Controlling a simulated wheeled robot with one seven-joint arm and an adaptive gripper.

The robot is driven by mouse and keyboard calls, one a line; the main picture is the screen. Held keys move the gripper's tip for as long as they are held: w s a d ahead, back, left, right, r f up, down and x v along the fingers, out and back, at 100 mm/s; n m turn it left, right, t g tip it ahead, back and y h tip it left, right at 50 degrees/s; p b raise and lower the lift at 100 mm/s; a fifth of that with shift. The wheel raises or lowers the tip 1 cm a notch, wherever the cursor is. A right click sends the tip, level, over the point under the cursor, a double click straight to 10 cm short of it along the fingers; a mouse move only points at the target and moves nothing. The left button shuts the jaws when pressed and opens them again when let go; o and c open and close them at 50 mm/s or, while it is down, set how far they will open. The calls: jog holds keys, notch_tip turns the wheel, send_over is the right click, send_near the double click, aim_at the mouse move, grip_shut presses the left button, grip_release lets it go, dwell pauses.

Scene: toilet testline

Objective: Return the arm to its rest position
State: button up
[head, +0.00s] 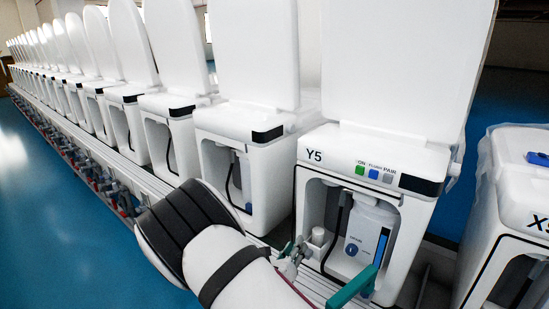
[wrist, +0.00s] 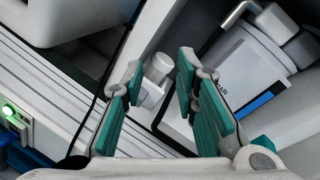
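My arm (head: 235,268) reaches in from the bottom of the head view toward the open front of the toilet unit labelled Y5 (head: 365,150). My gripper (head: 330,260) has teal fingers spread apart in front of that opening. In the wrist view my gripper (wrist: 160,72) is open, with nothing held between its fingers. A small white cylindrical fitting (wrist: 157,68) shows beyond the gap between the fingertips. A white box-shaped device (head: 368,232) with a blue stripe sits inside the opening; it also shows behind the right finger in the wrist view (wrist: 240,80).
A long row of white toilet units (head: 240,120) with raised lids runs to the far left. Another unit (head: 515,180) stands close on the right. A ribbed metal rail (wrist: 50,85) runs along the units' base. Blue floor (head: 60,225) is clear at left.

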jog(key=s+d+r+m+g+h, duration=0.3)
jog(key=s+d+r+m+g, duration=0.2)
jog(key=d+r+m, duration=0.4)
jog(key=s+d+r+m+g+h, duration=0.3)
jog(key=s+d+r+m+g, duration=0.2)
jog(key=d+r+m, duration=0.35)
jog(key=s+d+r+m+g+y, duration=0.1)
jog(key=s+d+r+m+g, duration=0.4)
jog(key=s, duration=0.4)
jog(key=s+r+m+g+y, duration=0.1)
jog(key=s+r+m+y, duration=0.1)
jog(key=s+m+y, duration=0.9)
jog(key=s+a+r+m+t+y, duration=0.1)
jog(key=s+a+m, duration=0.1)
jog(key=s+a, duration=0.35)
jog(key=s+a+r+m+t, duration=0.1)
jog(key=s+a+m, duration=0.15)
jog(key=s, duration=0.55)
notch_tip(320, 180, up, 15)
jog(key=t+p, duration=0.3)
jog(key=p, duration=1)
jog(key=shift+a+p, duration=0.3)
jog(key=shift+a, duration=0.1)
jog(key=shift+f, duration=0.1)
jog(key=shift+c, duration=0.6)
